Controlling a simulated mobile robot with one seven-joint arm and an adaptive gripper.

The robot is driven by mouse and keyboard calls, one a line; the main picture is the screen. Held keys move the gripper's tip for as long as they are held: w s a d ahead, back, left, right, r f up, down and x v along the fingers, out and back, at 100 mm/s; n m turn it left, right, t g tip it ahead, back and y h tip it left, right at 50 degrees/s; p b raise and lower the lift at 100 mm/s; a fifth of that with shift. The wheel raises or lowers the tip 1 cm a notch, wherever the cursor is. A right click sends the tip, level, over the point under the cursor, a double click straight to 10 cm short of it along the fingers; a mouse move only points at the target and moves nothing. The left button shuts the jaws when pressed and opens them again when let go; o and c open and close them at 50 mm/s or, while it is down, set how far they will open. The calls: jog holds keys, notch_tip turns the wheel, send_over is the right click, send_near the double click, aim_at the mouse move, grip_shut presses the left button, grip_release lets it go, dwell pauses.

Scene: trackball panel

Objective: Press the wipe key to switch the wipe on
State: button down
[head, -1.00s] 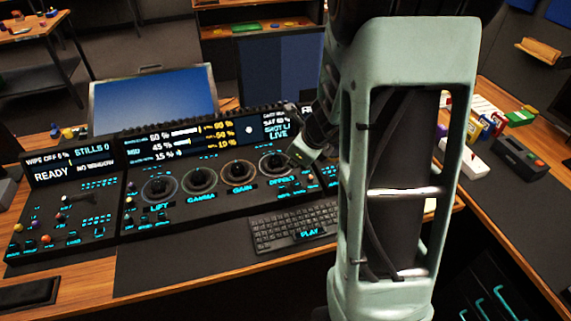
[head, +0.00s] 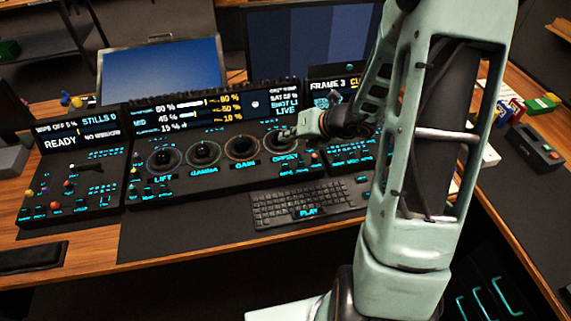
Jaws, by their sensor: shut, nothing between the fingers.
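The trackball panel (head: 215,190) stands on the desk with a row of trackballs labelled lift, gamma, gain and offset. Its left section (head: 72,180) carries a screen (head: 75,140) that reads "WIPE OFF 5 %", "STILLS 0" and "READY". Small lit keys (head: 65,205) and coloured knobs sit below that screen. The labels are too small to tell which key is the wipe key. My gripper (head: 284,134) is shut and empty. It appears over the offset trackball (head: 284,142) on the right of the panel, well away from the left section. I cannot tell its height above the panel.
A keyboard (head: 300,204) lies in front of the panel. A blue monitor (head: 165,77) and a striped monitor (head: 310,50) stand behind it. A dark pad (head: 30,258) lies at the desk's front left. My arm hides part of the panel's right side.

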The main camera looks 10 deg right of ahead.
aim_at(287, 166)
jog(key=shift+f+b, duration=4)
jog(key=shift+f, duration=0.4)
jog(key=shift+f+b, duration=0.4)
jog(key=shift+f, duration=0.05)
jog(key=shift+f+b, duration=0.5)
jog(key=shift+f, duration=0.05)
jog(key=shift+r, duration=0.15)
jog(key=shift+r+p, duration=0.85)
jog(key=shift+p, duration=0.05)
notch_tip(287, 166, up, 5)
jog(key=p, duration=0.4)
jog(key=shift+r+p, duration=0.1)
jog(key=shift+p, duration=0.2)
